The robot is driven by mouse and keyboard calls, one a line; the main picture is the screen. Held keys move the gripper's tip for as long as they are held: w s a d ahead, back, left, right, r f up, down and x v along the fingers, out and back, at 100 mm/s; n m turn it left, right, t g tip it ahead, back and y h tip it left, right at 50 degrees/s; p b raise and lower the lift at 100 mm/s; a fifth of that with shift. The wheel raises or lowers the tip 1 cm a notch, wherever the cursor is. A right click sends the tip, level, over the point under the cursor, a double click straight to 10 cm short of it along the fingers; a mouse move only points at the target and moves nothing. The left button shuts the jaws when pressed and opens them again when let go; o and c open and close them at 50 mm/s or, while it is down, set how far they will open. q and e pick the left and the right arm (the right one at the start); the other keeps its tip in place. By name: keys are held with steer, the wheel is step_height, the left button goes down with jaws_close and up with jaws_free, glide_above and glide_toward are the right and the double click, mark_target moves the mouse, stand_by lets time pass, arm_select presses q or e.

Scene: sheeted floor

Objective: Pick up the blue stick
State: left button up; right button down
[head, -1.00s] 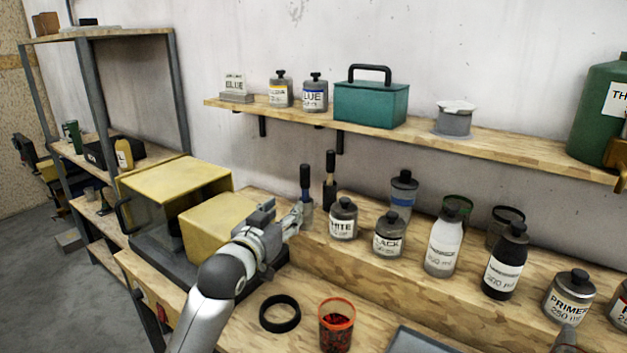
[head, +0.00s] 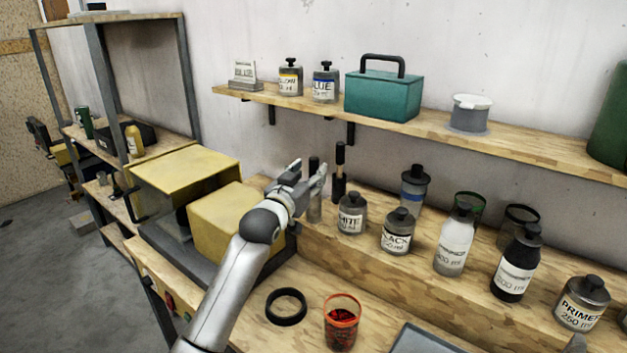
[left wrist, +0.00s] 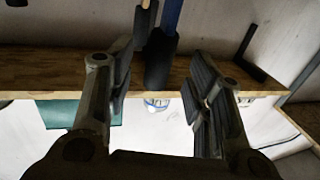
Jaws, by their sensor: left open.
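The blue stick shows in the left wrist view as a blue shaft (left wrist: 171,13) with a dark handle, between the fingers of my left gripper (left wrist: 160,62). In the head view its dark top (head: 314,164) shows behind my left gripper (head: 311,176), which hides part of it. The gripper is open. Whether a finger touches the stick, I cannot tell. A second dark-topped stick (head: 339,172) stands just to the right; in the left wrist view a brown shaft (left wrist: 145,20) is partly behind the left finger. A grey tip (head: 576,343) at the bottom edge may be my right gripper.
Small bottles, including the white (head: 351,214) and black (head: 397,233) paint, stand right of the sticks on a wooden step. A wall shelf (head: 420,125) runs above.

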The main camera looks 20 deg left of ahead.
mark_target(312, 171)
arm_select(q)
steer(key=shift+w+d+p, duration=0.1)
steer(key=shift+w+p, duration=0.2)
steer(key=shift+w, duration=1.3)
steer(key=shift+w+d, duration=0.1)
steer(key=shift+w, duration=0.15)
jaws_close()
arm_select(e)
steer(key=shift+s+d+r, duration=0.2)
steer(key=shift+s+r, duration=0.35)
steer(key=shift+s, duration=0.2)
